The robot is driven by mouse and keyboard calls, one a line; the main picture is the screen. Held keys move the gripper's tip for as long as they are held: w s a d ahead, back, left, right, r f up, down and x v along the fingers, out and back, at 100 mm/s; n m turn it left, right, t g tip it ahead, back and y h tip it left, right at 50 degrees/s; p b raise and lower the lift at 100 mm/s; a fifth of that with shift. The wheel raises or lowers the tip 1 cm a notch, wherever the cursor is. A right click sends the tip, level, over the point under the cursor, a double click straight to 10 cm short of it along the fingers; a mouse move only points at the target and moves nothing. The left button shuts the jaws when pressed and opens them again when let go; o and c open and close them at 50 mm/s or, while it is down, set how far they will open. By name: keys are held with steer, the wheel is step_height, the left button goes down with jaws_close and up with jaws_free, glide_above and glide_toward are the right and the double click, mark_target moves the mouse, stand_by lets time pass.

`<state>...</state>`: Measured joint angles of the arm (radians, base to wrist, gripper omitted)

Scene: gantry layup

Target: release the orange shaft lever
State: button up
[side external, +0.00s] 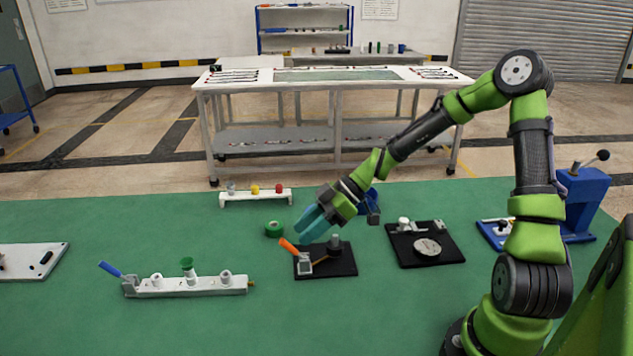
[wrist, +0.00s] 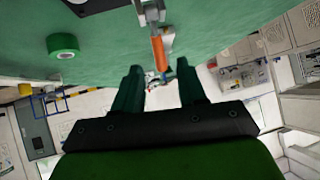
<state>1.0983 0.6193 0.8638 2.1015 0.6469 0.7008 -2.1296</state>
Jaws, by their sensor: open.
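The orange shaft lever (side external: 289,245) tilts up to the left from a metal clamp (side external: 304,265) on a black base plate (side external: 340,262). A grey cylinder (side external: 335,243) stands on the same plate. My gripper (side external: 312,222) has blue-green fingers and hangs just above and behind the lever, apart from it in the side view. In the wrist view the lever (wrist: 159,55) shows beyond the gap between my open fingers (wrist: 160,85), near the middle. Nothing is seen between the fingers.
A green tape roll (side external: 275,229) lies behind the lever, to the left. A white fixture with a blue handle (side external: 190,284) is at front left. A black plate with a dial (side external: 426,246) is to the right. A white rack (side external: 255,196) stands behind. Green mat is clear in front.

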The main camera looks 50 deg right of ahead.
steer(key=v, duration=1.3)
steer(key=shift+d+r, duration=0.2)
steer(key=shift+r, duration=0.05)
